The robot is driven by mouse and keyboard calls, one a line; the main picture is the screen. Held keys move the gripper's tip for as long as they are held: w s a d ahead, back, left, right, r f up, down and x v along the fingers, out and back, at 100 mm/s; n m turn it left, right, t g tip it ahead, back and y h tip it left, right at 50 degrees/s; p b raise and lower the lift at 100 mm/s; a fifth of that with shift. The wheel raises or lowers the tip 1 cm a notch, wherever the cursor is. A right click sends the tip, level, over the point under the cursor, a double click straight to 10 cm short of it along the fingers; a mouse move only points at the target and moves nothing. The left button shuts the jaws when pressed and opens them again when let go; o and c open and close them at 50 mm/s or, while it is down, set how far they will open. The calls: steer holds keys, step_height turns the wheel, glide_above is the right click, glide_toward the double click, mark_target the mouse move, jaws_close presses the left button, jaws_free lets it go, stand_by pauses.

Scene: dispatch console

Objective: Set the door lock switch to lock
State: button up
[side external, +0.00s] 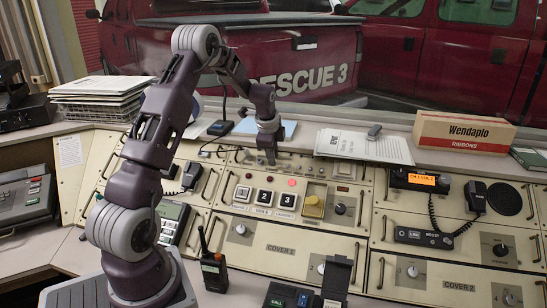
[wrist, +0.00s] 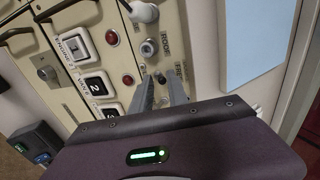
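In the wrist view, a small round silver switch (wrist: 149,47) sits on the cream console panel, beside a label that seems to read DOOR. I take it to be the door lock switch, but its setting is too small to read. My gripper (wrist: 161,88) points at the panel just below it in that view, its two grey fingers apart. A small dark knob (wrist: 161,77) shows between and just beyond the fingertips; I cannot tell whether they touch it. In the side view, my gripper (side external: 269,160) is low over the upper console panel and hides the controls behind it.
Papers (side external: 365,146) and a ribbons box (side external: 464,132) stand on the ledge. A walkie-talkie (side external: 213,268) stands at the front.

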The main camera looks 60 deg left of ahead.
stand_by(0.3)
steer(key=shift+s+d+f, duration=0.45)
steer(key=shift+s+d, duration=0.05)
steer(key=shift+d, duration=0.05)
steer(key=v, duration=0.6)
steer(key=shift+s+d+f, duration=0.2)
steer(key=shift+s+d, duration=0.1)
steer(key=shift+s, duration=0.05)
